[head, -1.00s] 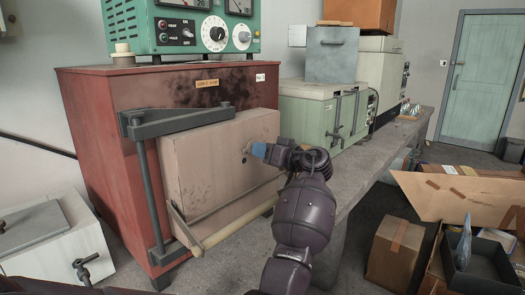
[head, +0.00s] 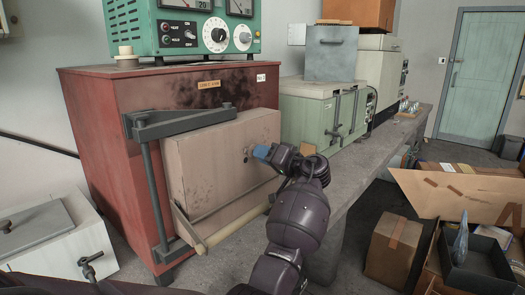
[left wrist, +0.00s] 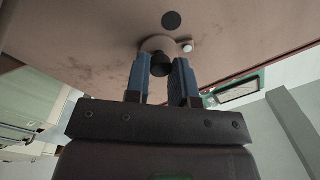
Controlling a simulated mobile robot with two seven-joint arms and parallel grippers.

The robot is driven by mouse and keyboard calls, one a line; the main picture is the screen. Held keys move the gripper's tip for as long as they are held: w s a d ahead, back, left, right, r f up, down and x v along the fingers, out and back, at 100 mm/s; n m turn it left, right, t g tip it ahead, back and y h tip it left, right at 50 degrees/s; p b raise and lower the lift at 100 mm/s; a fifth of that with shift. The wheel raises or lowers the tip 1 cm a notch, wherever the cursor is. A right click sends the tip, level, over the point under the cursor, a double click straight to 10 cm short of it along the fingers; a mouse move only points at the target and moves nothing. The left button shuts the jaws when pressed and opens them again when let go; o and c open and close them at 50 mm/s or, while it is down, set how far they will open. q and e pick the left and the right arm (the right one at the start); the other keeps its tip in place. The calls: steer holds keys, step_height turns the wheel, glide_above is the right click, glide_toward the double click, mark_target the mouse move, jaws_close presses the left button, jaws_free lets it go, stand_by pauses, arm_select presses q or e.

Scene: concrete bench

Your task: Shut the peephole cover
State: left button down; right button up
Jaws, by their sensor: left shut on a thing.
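The furnace door (head: 215,160) is a thick beige block on the front of the red furnace (head: 115,130). In the left wrist view, the peephole shows as a dark round hole (left wrist: 171,20) in the door face. The peephole cover (left wrist: 152,44) is a small tan disc beside the hole, not over it, with a bright pivot screw at its right. My left gripper (left wrist: 163,72) has its blue fingers shut on the cover's black knob (left wrist: 160,66). In the head view, the left gripper (head: 261,152) is at the door face and hides most of the cover.
A dark hinge arm (head: 180,122) and a pale bar (head: 235,227) run along the door. A green instrument (head: 180,35) stands on the furnace. A pale green box (head: 305,115) stands on the concrete bench (head: 365,165). Cardboard boxes (head: 395,245) are on the floor at right.

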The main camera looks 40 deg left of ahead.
arm_select(q)
steer(key=m+p, duration=0.1)
steer(key=m, duration=0.1)
steer(key=s+m+p, duration=0.1)
steer(key=m, duration=0.2)
steer(key=m+p, duration=0.2)
steer(key=shift+s+a+f+m, duration=0.1)
steer(key=shift+s+f+m, duration=0.05)
steer(key=shift+f+m, duration=0.2)
steer(key=m+p, duration=0.2)
steer(key=shift+s+f+m+t, duration=0.2)
steer(key=shift+s+m+t, duration=0.1)
steer(key=shift+m, duration=0.05)
steer(key=shift+s+f+m+p, duration=0.15)
steer(key=shift+s+m+p, duration=0.05)
steer(key=shift+m+p, duration=0.7)
steer(key=shift+s+f+m+p, duration=0.15)
steer(key=shift+s+m+p, duration=0.05)
steer(key=shift+m+p, duration=0.65)
steer(key=shift+s+m, duration=0.1)
steer(key=shift+m, duration=0.35)
steer(key=shift+f+p, duration=0.2)
steer(key=shift+p, duration=0.2)
arm_select(e)
step_height(320, 180, up, 10)
steer(key=t, duration=0.1)
steer(key=shift+w+d, duration=0.35)
steer(key=shift+d, duration=0.05)
steer(key=shift+s, duration=0.15)
